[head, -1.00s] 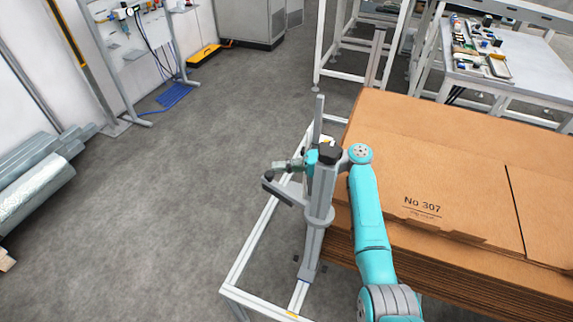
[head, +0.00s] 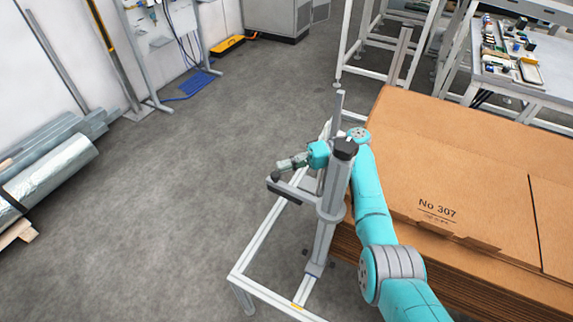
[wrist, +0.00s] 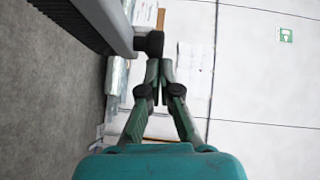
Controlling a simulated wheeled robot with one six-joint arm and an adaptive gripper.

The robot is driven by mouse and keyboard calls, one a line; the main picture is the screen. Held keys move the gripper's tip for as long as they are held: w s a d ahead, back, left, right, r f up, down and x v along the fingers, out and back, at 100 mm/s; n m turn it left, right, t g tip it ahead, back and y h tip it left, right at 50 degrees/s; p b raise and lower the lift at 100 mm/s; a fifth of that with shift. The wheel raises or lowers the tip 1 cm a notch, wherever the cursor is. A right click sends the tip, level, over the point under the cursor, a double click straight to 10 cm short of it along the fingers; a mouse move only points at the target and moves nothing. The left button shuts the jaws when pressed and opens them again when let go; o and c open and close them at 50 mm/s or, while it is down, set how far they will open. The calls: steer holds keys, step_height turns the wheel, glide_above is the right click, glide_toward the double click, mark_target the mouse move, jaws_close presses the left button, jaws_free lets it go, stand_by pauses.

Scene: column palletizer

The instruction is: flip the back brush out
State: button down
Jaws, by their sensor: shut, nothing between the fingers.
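The back brush (wrist: 72,22) shows in the wrist view as a row of dark bristles along a grey bar (wrist: 105,20). In the head view this bar (head: 292,193) reaches left from a grey post (head: 328,205) with a black cap. A black knob (wrist: 150,43) sits at the bar's end. My gripper (wrist: 160,66) is shut and empty, with its fingertips close below the knob. I cannot tell whether they touch. In the head view my gripper (head: 281,166) is just above the outer end of the bar. The bristles are hidden there.
A white frame (head: 262,240) stands on the floor around the post. A stack of flat cardboard (head: 440,170) lies close on the right. Wrapped rolls (head: 50,165) lie by the left wall. The grey floor (head: 170,210) to the left is clear.

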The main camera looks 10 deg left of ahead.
steer(key=shift+s+f, duration=0.1)
steer(key=shift+s, duration=0.1)
steer(key=v, duration=0.7)
steer(key=shift+w+d, duration=0.2)
steer(key=shift+w, duration=0.1)
stand_by(0.3)
